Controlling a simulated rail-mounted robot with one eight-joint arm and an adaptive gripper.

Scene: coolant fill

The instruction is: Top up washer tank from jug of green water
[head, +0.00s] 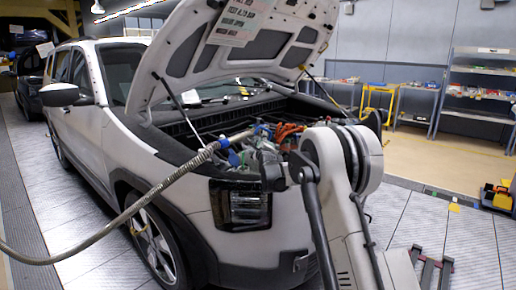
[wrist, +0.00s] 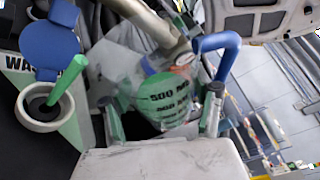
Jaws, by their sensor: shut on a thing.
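In the wrist view my gripper (wrist: 162,118) is shut on a clear jug (wrist: 115,75), with a finger on each side. The jug is tilted and holds green water (wrist: 150,92) behind dark volume marks. The washer tank's filler neck (wrist: 30,122) is a white ring at the left, its blue cap (wrist: 48,48) open beside it. A straight green streak (wrist: 70,80), which looks like pouring water, runs from the jug's edge into the ring. In the head view my gripper (head: 272,172) is over the engine bay; the jug is hard to make out there.
A corrugated hose (head: 130,212) runs into the engine bay, its metal nozzle (wrist: 150,22) close above the jug. A blue handle (wrist: 215,42) is beside it. The raised hood (head: 180,50) overhangs the bay. Orange cables (head: 288,131) lie behind my gripper. Floor at right is mostly clear.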

